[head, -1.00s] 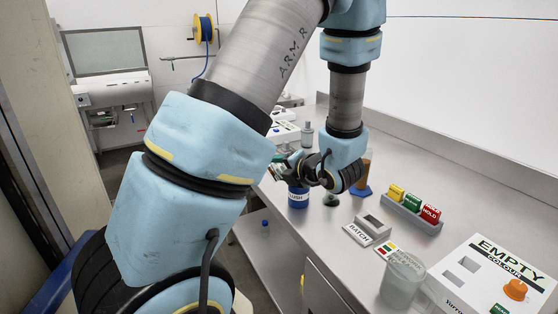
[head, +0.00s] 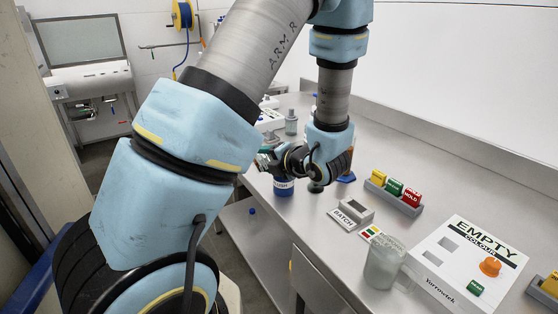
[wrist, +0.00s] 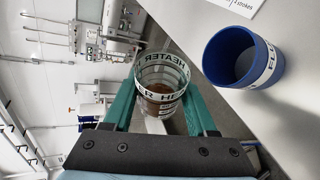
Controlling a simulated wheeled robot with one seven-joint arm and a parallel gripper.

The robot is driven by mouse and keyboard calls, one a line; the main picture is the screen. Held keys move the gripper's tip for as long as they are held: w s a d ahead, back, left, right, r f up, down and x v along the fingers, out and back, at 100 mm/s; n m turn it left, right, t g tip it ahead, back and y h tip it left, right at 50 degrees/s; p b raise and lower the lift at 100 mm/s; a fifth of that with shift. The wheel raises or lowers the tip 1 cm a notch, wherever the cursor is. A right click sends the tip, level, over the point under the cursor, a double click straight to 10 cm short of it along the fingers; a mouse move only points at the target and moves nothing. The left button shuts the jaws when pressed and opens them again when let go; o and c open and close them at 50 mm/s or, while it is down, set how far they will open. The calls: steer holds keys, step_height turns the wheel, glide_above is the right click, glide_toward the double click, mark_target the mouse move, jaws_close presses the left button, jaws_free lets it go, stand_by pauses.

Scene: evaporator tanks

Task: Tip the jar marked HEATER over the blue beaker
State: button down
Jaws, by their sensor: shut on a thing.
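The jar marked HEATER (wrist: 161,82) is clear glass with a white lettered band and brown contents. My gripper (wrist: 162,98) is shut on it, one teal finger on each side. In the head view my gripper (head: 268,162) is beside and slightly above the blue beaker, and the jar is hard to make out there. The blue beaker (head: 283,188) stands upright on the steel counter near its left edge, its label partly readable. In the wrist view the beaker (wrist: 231,66) is right of the jar, apart from it, with its open mouth visible. I cannot tell the jar's exact tilt.
On the counter (head: 325,240) stand a BATCH sign (head: 341,220), a holder with coloured blocks (head: 394,191), a cloudy container (head: 384,263) and a white EMPTY COLOUR box (head: 465,262). A grey-capped bottle (head: 291,122) stands behind my gripper. The counter's left edge is close to the beaker.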

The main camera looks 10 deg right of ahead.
steer(key=shift+d+r+m+y+p, duration=0.2)
steer(key=shift+r+m+y+p, duration=0.65)
steer(key=shift+p, duration=3.05)
stand_by(4.1)
